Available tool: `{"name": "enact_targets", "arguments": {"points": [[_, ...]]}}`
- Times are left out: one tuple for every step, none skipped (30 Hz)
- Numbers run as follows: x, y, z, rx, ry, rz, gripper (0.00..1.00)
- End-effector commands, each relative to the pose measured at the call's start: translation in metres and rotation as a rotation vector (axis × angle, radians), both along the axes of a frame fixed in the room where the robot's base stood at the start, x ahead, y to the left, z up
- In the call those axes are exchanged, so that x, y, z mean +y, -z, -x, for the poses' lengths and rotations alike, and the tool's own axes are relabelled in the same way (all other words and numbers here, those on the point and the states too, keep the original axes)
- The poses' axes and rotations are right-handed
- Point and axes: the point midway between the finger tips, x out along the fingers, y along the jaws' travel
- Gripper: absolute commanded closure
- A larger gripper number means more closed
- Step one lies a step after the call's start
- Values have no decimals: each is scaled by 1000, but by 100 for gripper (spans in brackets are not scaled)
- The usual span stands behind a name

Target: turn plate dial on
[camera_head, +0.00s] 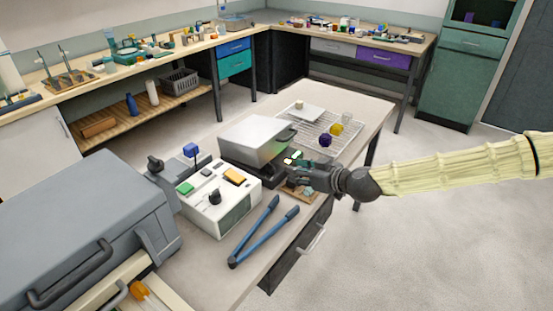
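A plate-like device with a silver top (252,136) and a dark base stands on the near table. Small lit, light-coloured spots (293,157) show at its right front side. My gripper (297,174), dark grey, comes in from the right, close to that front side. I cannot tell whether it touches the device or whether its fingers are open. No dial can be made out clearly on the silver-topped device; my gripper may hide it. A white control box (228,215) to its left carries a black knob (214,196), a green button and an orange button.
Blue-handled tongs (262,232) lie in front of the white box. A wire rack (313,130) with yellow and purple pieces stands behind my gripper. A large grey case (85,225) fills the left. Open floor lies to the right.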

Motion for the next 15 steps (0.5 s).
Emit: {"name": "enact_targets", "arguments": {"points": [[1, 1, -1, 1, 0, 0, 68], [1, 2, -2, 1, 1, 0, 68], [3, 3, -5, 2, 2, 0, 68], [3, 4, -6, 2, 3, 1, 68], [4, 6, -8, 4, 3, 1, 68], [6, 8, -11, 5, 4, 1, 68], [7, 9, -14, 5, 6, 1, 68], [9, 10, -16, 5, 6, 1, 68], [12, 12, -19, 6, 5, 0, 68], [15, 14, -21, 6, 5, 0, 68], [17, 15, -23, 6, 5, 0, 68], [19, 16, -26, 5, 6, 1, 68], [22, 17, -28, 6, 5, 0, 68], [24, 19, -31, 6, 5, 0, 68], [27, 20, -34, 5, 5, 0, 68]]}}
